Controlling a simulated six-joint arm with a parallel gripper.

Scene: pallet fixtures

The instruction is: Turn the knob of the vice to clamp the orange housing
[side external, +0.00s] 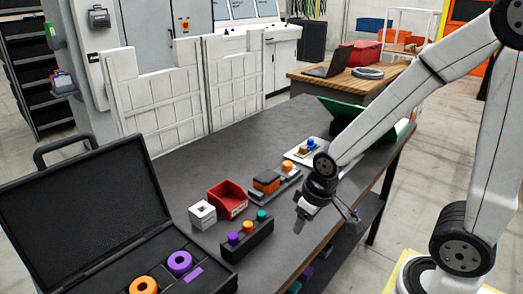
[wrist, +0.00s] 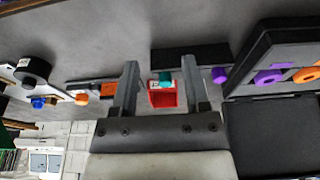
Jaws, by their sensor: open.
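The vice (side external: 285,189) is a dark fixture on the table, with the orange housing (side external: 266,181) between its dark jaws. An orange knob (side external: 288,166) stands at its right end. I cannot tell whether the jaws touch the housing.
A black block (side external: 247,244) with purple, orange and teal pegs stands near the front edge. A red bin (side external: 228,198) and white cube (side external: 202,215) lie left of the vice. A white plate (side external: 303,150) with small parts is behind. An open black case (side external: 80,215) fills the left.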

